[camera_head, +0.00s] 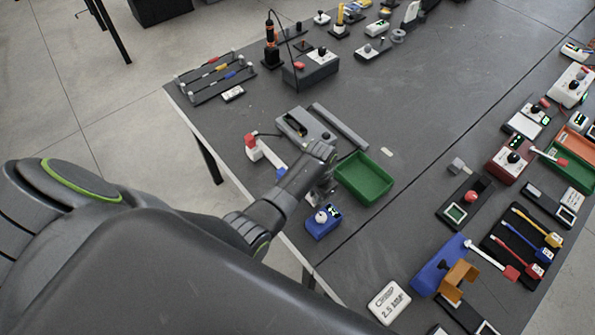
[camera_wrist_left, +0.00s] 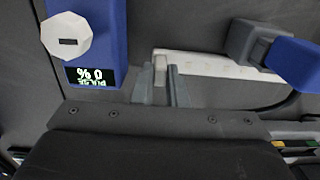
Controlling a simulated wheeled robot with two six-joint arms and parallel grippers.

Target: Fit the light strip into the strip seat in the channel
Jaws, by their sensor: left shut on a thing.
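My left gripper (camera_head: 322,190) is low over the near part of the table, between the blue dial box and the green tray. In the left wrist view its two fingers (camera_wrist_left: 160,88) are closed around a small pale tab at the left end of a white strip (camera_wrist_left: 208,64), which appears to be the light strip. The strip runs right, towards a grey block (camera_wrist_left: 250,45) with a blue part. My right gripper is not in view.
The blue dial box (camera_head: 323,222) with a white knob stands close beside my gripper. A green tray (camera_head: 363,178), a grey box (camera_head: 294,125) and a dark bar (camera_head: 340,127) lie beyond. A red-and-white part (camera_head: 253,147) is near the left edge. Many devices fill the right table.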

